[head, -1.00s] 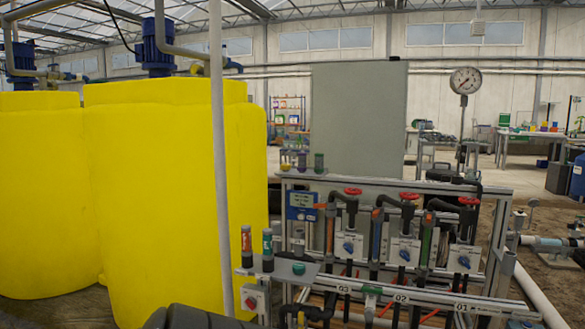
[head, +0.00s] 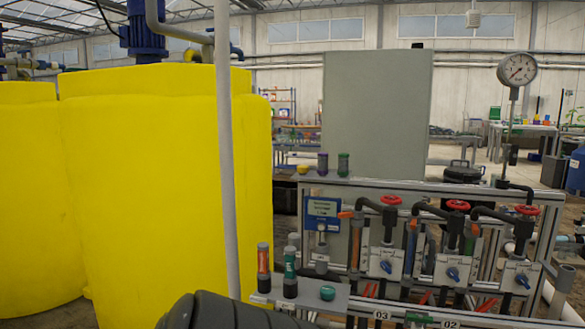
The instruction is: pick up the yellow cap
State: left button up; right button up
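A small yellow cap (head: 303,169) sits on the rear shelf of the skid, at its left end. It is just left of a purple-topped vial (head: 323,163) and a green-topped vial (head: 343,164). A green cap (head: 328,292) lies on the front ledge (head: 342,301), right of a red vial (head: 263,268) and a green vial (head: 290,272). Neither of my grippers shows; only a dark, rounded part of my arm shows at the bottom.
Large yellow tanks (head: 160,180) fill the left side. A grey upright pole (head: 224,150) stands in front of them. Red-handled valves (head: 458,205), pipes and a pressure gauge (head: 517,70) crowd the skid on the right. A grey panel (head: 377,110) rises behind.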

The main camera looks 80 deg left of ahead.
aim_at(302, 170)
jog(key=k+j, duration=0.15)
jog(key=j, duration=0.3)
jog(key=k+j, duration=0.1)
jog(key=j, duration=0.35)
jog(key=k+j, duration=0.15)
jog(key=j, duration=0.25)
jog(key=k+j, duration=0.1)
jog(key=j, duration=0.35)
jog(key=k+j, duration=0.15)
jog(key=j, duration=0.3)
